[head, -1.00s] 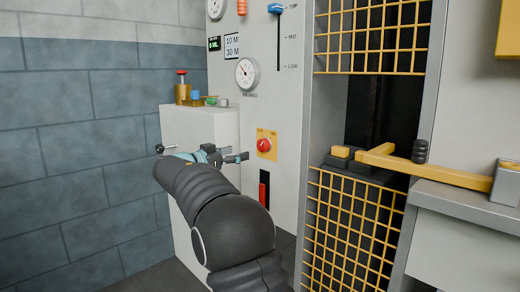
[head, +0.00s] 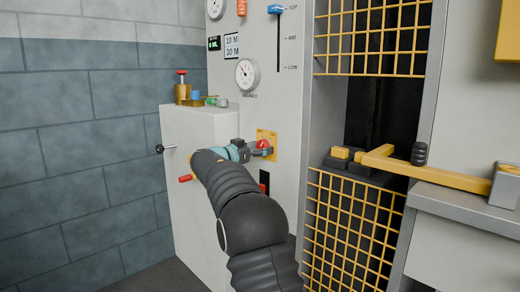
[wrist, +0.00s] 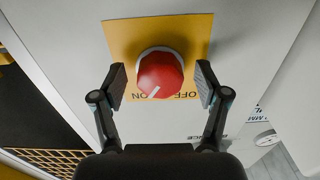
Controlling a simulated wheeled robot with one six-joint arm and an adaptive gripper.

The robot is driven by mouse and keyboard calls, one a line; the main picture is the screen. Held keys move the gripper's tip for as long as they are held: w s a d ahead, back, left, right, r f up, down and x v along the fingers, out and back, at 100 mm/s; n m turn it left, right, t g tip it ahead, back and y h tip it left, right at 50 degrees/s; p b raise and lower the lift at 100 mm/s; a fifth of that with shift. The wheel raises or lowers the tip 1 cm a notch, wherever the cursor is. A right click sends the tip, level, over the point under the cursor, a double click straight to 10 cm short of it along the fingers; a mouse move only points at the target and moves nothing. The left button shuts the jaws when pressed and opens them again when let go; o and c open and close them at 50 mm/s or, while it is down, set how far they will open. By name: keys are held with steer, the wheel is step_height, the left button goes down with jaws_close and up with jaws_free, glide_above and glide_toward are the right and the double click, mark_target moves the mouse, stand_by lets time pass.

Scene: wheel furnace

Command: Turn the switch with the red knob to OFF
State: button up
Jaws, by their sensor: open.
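The switch's red knob (wrist: 160,74) sits on a yellow plate (wrist: 120,36) on the pale panel. In the wrist view its white pointer mark is toward the lower left, near the letters "ON"; "OFF" shows partly to the right of that. My gripper (wrist: 160,85) is open, with one finger on each side of the knob; gaps show between the pads and the knob. In the head view my gripper (head: 262,148) is at the yellow plate (head: 273,136) and partly hides the red knob (head: 264,143).
A red-handled slot (head: 264,178) lies below the switch, partly behind my arm. A black-knobbed lever (head: 160,149) and a red handle (head: 185,178) stick out of the white cabinet (head: 195,130). Yellow mesh (head: 340,230) and a yellow bar (head: 425,170) are at right.

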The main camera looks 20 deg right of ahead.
steer(key=c, duration=1.1)
steer(key=shift+c, duration=0.2)
steer(key=shift+n, duration=0.3)
steer(key=n+b, duration=0.1)
steer(key=n, duration=0.1)
steer(key=shift+n, duration=0.4)
steer(key=n, duration=0.3)
steer(key=shift+s+n, duration=0.1)
steer(key=shift+n, duration=0.2)
steer(key=n, duration=0.3)
steer(key=shift+r+n+p, duration=0.15)
steer(key=shift+n+p, duration=0.15)
steer(key=shift+p, duration=0.1)
steer(key=shift+s+n+p, duration=0.1)
steer(key=shift+n+p, duration=0.5)
steer(key=shift+n, duration=1)
